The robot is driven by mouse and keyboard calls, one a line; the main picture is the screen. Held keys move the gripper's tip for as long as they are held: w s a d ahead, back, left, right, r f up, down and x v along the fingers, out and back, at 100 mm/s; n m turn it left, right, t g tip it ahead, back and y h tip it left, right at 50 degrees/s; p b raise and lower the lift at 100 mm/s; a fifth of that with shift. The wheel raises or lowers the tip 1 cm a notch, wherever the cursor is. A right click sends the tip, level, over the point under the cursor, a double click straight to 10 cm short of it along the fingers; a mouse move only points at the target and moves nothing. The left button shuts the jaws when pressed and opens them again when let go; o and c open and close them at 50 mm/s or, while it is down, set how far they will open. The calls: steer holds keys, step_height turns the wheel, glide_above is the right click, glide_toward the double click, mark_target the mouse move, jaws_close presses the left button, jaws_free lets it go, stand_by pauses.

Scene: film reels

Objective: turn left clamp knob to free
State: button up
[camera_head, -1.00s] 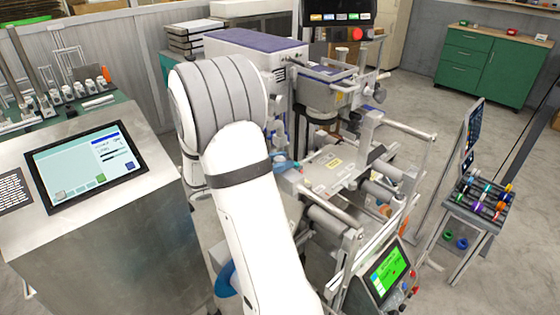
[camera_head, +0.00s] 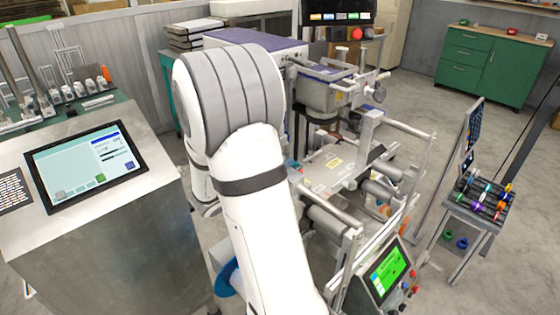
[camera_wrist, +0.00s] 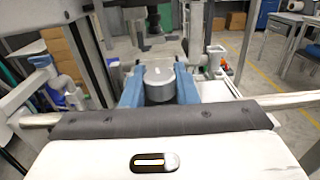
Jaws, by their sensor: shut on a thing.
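In the wrist view, my gripper (camera_wrist: 158,92) has its two blue fingers on either side of a grey round clamp knob (camera_wrist: 158,75). The jaws are shut on it. The knob has a pale line across its top. In the head view, my white arm hides the gripper and this knob. The grey machine (camera_head: 330,168) with its rollers and plates stands behind and to the right of the arm.
A metal console with a touchscreen (camera_head: 86,165) stands close on the left. A small green-lit panel (camera_head: 386,268) is at the machine's front right. A stand with coloured parts (camera_head: 481,200) is farther right. Open floor lies beyond it.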

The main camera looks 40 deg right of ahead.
steer(key=n+t+b, duration=0.1)
steer(key=n+t, duration=0.1)
steer(key=t, duration=0.1)
steer(key=n+t+y+b, duration=0.1)
steer(key=t, duration=0.1)
steer(key=shift+s+f+n+t, duration=0.1)
steer(key=shift+f+n+t, duration=0.05)
steer(key=shift+n+t, duration=0.25)
steer(key=shift+n+t+y+b, duration=0.7)
steer(key=shift+n+t+b, duration=0.1)
steer(key=shift+t, duration=0.3)
steer(key=o, duration=0.9)
steer(key=shift+o, duration=0.2)
